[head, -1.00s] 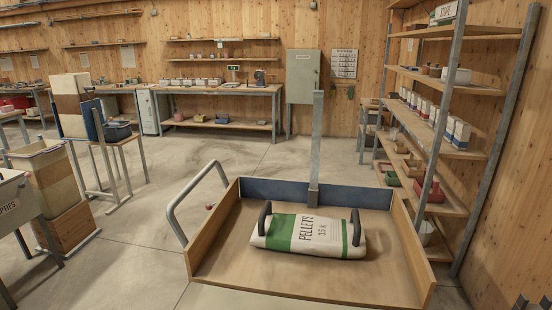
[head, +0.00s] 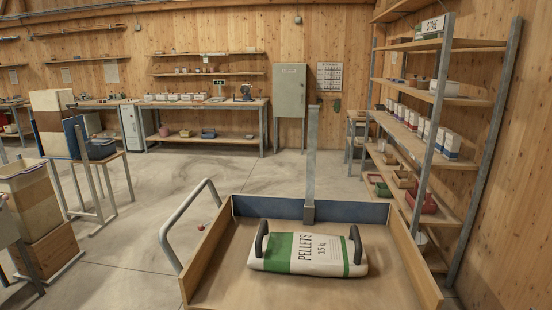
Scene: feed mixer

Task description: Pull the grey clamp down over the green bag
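A white bag with green bands, marked PELLETS (head: 313,255), lies flat in a wooden tray (head: 212,252) at the lower middle of the head view. A dark loop handle stands at each end of the bag. A grey upright post (head: 312,160) rises from the tray's blue back board. I cannot make out a grey clamp for certain. Neither of my grippers is in view.
A bent grey rail (head: 187,222) stands at the tray's left. A tall shelf rack (head: 437,120) lines the right wall. A stand with a blue container (head: 75,137) and stacked boxes (head: 30,205) are at left. Open floor lies beyond the tray.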

